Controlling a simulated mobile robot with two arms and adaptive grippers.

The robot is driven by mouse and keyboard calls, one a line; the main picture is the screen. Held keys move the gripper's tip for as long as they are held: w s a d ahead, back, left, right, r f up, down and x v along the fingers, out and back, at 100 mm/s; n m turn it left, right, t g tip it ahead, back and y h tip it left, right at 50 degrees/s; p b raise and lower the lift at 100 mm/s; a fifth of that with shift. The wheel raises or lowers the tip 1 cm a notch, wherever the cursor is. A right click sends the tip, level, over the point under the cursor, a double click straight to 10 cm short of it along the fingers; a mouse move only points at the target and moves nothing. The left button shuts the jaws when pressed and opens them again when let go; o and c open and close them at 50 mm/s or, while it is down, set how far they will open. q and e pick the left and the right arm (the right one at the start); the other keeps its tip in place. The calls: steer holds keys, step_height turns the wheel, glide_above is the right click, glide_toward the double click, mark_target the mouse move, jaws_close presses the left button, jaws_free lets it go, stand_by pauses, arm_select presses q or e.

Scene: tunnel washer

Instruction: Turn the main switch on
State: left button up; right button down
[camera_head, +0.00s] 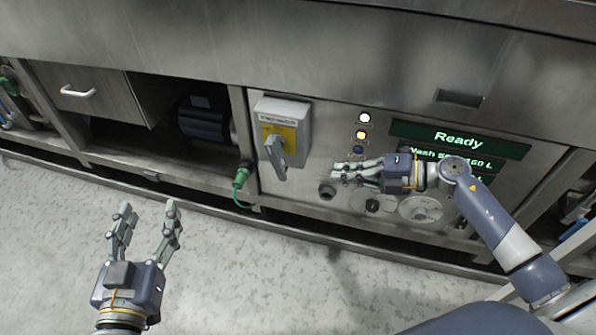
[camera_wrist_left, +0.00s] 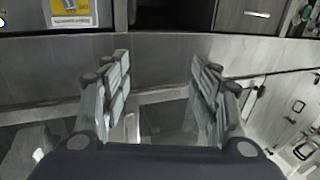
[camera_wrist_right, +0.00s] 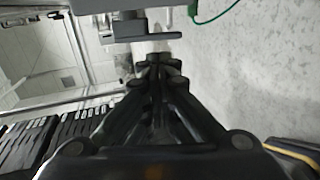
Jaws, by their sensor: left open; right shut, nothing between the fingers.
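The main switch (camera_head: 276,150) is a grey lever on a yellow plate, on a grey box fixed to the machine's front panel. The lever tilts down and to the right. My right gripper (camera_head: 334,171) is shut and empty, to the right of the lever and apart from it, in front of the panel. In the right wrist view the shut fingers (camera_wrist_right: 157,62) point at a grey box with a projecting lever (camera_wrist_right: 135,27). My left gripper (camera_head: 147,208) is open and empty over the floor at the lower left; its spread fingers also show in the left wrist view (camera_wrist_left: 160,85).
A display reading "Ready" (camera_head: 460,138) sits right of several round lights (camera_head: 364,118). Round dials (camera_head: 420,208) lie below my right gripper. A green plug with a cable (camera_head: 242,178) hangs left of the switch. A drawer (camera_head: 90,95) and open shelf are further left. The floor (camera_head: 50,230) is clear.

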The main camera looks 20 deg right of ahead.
mark_target(278, 159)
arm_select(q)
steer(key=s+r+t+h+b, duration=0.1)
steer(key=s+r+t, duration=0.1)
steer(key=r+t, duration=0.2)
steer(key=s+r+t+h+b, duration=0.1)
steer(key=r+t, duration=0.3)
steer(key=r, duration=0.5)
steer(key=shift+s+d+r+h+b, duration=0.25)
steer(key=shift+s+h+b, duration=0.2)
steer(key=shift+s, duration=0.4)
arm_select(e)
steer(key=x, duration=1.3)
arm_select(q)
steer(key=shift+f, duration=0.1)
